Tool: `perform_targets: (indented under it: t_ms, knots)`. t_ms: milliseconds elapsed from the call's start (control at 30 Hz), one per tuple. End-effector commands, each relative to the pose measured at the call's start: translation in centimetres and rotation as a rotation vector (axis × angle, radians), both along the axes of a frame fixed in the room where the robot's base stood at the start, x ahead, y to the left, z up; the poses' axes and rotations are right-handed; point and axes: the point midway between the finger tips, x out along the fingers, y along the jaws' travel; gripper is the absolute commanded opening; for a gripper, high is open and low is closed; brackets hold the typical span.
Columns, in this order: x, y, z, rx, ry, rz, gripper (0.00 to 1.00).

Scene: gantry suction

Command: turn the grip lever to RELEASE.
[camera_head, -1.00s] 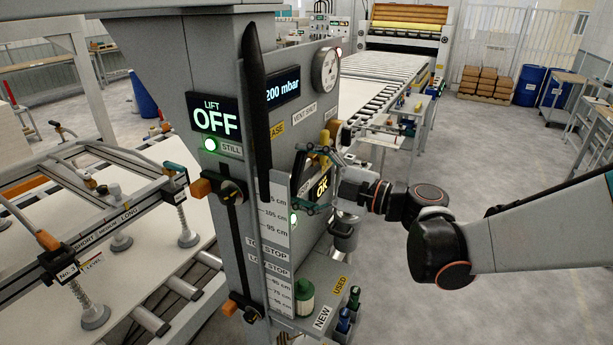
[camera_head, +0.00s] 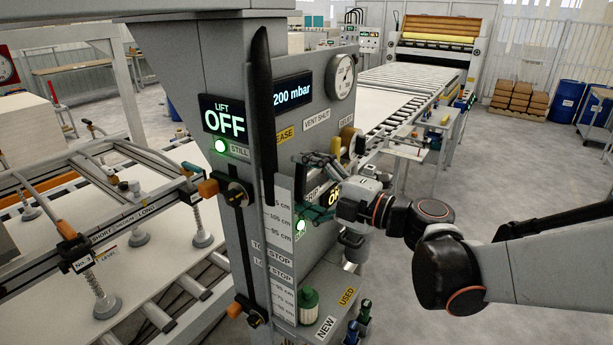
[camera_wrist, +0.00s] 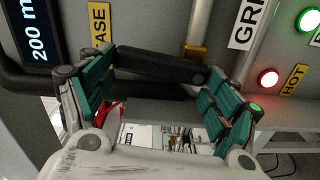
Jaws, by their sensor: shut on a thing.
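The grey control column carries a RELEASE label, partly hidden, with "EASE" showing (camera_head: 284,136), and a GRIP label (camera_wrist: 247,22). My gripper (camera_head: 316,187) is at the column's right face, between these labels. In the wrist view my gripper (camera_wrist: 158,68) has its teal fingers shut on a black bar, the grip lever (camera_wrist: 160,64), which spans between the fingers. The lever's pivot and its exact angle are not clear. In the head view my fingers largely hide the lever.
A LIFT display (camera_head: 224,120) reads OFF, and a pressure display (camera_head: 293,92) reads 200 mbar. A round gauge (camera_head: 342,76) sits above. A red light (camera_wrist: 268,78) and a green light (camera_wrist: 309,20) are beside the GRIP label. A suction frame (camera_head: 130,215) stands left.

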Motion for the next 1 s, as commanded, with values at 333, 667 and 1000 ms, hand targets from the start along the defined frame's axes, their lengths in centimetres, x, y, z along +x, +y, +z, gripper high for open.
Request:
perform_targets:
  t_ms: [333, 667, 1000]
  knots:
    - [0.0, 0.0, -0.1, -0.002, 0.001, 0.001, 1.00]
    - [0.0, 0.0, 0.0, 0.000, 0.001, 0.000, 1.00]
    - [-1.9, -2.9, 0.0, -0.001, 0.002, -0.004, 1.00]
